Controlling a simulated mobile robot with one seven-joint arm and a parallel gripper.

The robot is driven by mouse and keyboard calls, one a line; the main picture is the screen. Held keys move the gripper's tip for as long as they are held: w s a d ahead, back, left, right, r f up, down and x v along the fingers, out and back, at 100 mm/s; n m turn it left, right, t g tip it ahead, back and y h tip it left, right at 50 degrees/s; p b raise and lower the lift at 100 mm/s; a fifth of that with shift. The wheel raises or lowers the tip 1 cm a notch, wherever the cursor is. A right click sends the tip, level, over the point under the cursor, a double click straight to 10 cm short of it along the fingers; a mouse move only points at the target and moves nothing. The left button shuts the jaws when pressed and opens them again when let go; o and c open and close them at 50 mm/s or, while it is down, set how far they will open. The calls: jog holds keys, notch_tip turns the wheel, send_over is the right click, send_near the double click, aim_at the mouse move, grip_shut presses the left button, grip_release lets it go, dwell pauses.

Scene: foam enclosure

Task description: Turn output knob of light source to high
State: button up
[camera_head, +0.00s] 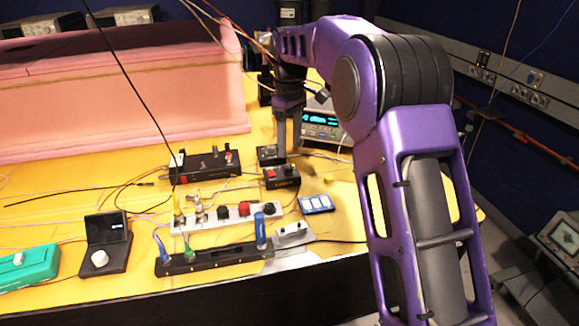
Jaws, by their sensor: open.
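No label that I can read marks the light source or its output knob, so I cannot tell which device it is. My gripper (285,148) is open and points down at the back right of the bench. Its fingers are by a small black box (270,156); I cannot tell whether they touch it. A bench instrument (321,131) with a lit cyan display stands just right of the gripper, partly hidden by my arm. A black device (106,245) with an upright panel and a pale round knob (100,258) stands at the front left, far from the gripper.
A long black box (206,170), a red-buttoned box (281,177), a power strip (235,215) and a black rail (212,259) crowd the bench. A teal box (27,268) lies front left. A pink foam enclosure (125,100) stands behind. Loose cables cross the yellow top.

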aim_at(290, 167)
notch_tip(290, 167, down, 6)
jog(key=shift+r+b, duration=0.1)
jog(key=shift+b, duration=0.3)
grip_shut()
